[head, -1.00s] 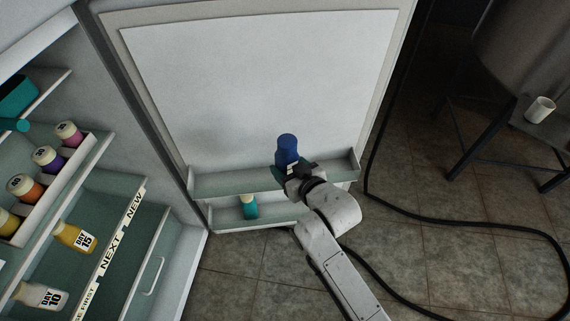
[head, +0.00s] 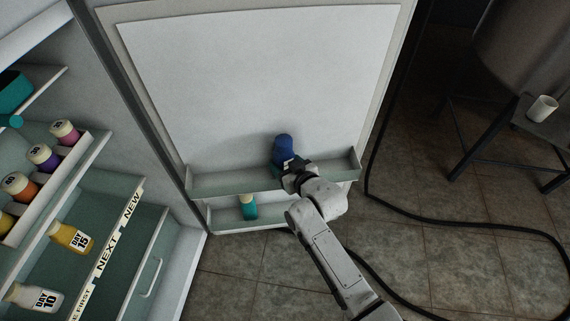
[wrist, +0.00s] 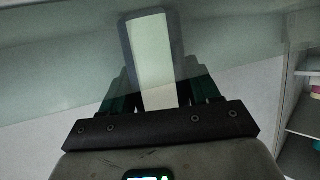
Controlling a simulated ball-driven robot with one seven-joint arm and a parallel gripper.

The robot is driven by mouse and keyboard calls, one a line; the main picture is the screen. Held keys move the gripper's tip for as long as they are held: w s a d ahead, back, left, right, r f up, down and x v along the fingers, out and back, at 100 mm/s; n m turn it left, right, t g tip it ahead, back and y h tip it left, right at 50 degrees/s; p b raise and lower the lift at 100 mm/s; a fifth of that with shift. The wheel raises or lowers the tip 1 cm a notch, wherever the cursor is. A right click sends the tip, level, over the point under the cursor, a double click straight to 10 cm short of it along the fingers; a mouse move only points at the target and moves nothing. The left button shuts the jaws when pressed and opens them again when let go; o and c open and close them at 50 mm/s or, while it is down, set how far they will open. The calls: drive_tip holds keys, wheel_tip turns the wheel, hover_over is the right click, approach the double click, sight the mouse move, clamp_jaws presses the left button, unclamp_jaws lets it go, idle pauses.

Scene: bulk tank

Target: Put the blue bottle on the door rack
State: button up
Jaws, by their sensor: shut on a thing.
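The blue bottle (head: 283,148) is upright in my gripper (head: 289,172) at the upper door rack (head: 225,183), a pale tray across the lower part of the open fridge door. My gripper reaches in over the rack's front wall and is shut on the bottle. In the wrist view the bottle (wrist: 152,60) stands between the two fingers of my gripper (wrist: 155,90), its near side looking pale. The bottle's base is hidden behind the gripper and the rack wall, so I cannot tell whether it touches the rack floor.
A teal bottle (head: 248,207) with a pale cap stands in the lower door rack. At left, fridge shelves hold several capped bottles, one yellow (head: 74,238). A dark hose (head: 436,222) lies on the tiled floor. At right, a white cup (head: 542,108) sits beside the steel tank (head: 520,45).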

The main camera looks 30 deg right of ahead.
drive_tip(key=shift+f, duration=0.1)
drive_tip(key=o, duration=1.2)
drive_tip(key=shift+o, duration=0.2)
drive_tip(key=shift+r, duration=0.2)
drive_tip(key=p+v, duration=0.2)
drive_tip(key=v, duration=1)
drive_tip(key=shift+s+f, duration=0.15)
drive_tip(key=s+d+f+g, duration=0.1)
drive_tip(key=s+g, duration=0.5)
drive_tip(key=s, duration=0.7)
drive_tip(key=s+d+f+m+g+h, duration=0.1)
drive_tip(key=s+g, duration=0.5)
drive_tip(key=s, duration=0.7)
drive_tip(key=shift+d, duration=0.75)
